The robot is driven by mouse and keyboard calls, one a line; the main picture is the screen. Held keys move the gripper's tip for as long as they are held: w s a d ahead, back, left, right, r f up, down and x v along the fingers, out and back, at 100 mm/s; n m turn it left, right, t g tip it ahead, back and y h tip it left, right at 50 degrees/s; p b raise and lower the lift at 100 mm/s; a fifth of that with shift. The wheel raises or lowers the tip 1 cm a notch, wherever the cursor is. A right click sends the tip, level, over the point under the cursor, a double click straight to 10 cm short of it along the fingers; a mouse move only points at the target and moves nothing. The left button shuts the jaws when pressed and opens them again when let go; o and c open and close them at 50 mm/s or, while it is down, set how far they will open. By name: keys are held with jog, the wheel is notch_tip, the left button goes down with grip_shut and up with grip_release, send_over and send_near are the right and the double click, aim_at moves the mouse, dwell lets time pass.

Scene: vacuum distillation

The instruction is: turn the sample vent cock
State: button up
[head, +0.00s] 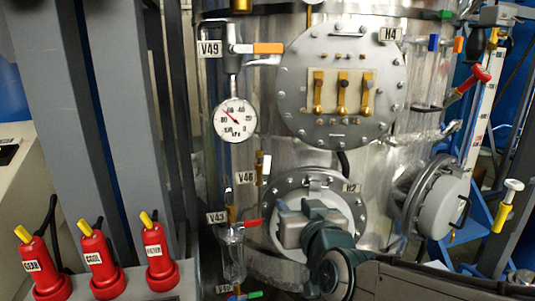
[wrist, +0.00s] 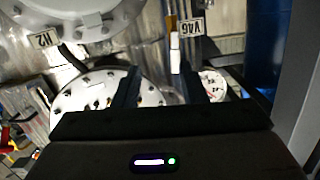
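No label here names the sample vent cock, so I cannot tell for sure which one it is. A small brass cock with a white part (head: 264,166) stands upright beside a tag that reads like V46 (head: 246,178). In the wrist view, which is turned over, the brass and white cock (wrist: 174,45) stands beside the V46 tag (wrist: 191,27). My gripper (wrist: 161,82) has its two dark fingers apart, with nothing held between them. The cock shows beyond the fingers, nearer the right one. The fingers cannot be made out in the head view.
A dial gauge (head: 235,119) hangs below the orange-handled V49 valve (head: 268,48). A red-handled valve (head: 248,224) sits by V43. My arm covers part of the H2 flange (head: 357,205). The H4 flange (head: 360,60) carries three brass cocks. Red yellow-topped units (head: 97,260) stand lower left.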

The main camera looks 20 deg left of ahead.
aim_at(267, 164)
jog(key=shift+t+y, duration=0.4)
jog(key=shift+t, duration=0.3)
jog(key=w+a+r+p, duration=0.1)
jog(key=w+a, duration=0.2)
jog(key=w+a+r+p, duration=0.1)
jog(key=w+a, duration=0.2)
jog(key=w, duration=0.1)
jog(key=w+a+r+p, duration=0.1)
jog(key=w+a, duration=0.2)
jog(key=w, duration=0.1)
jog(key=shift+w+a+r, duration=0.2)
grip_shut()
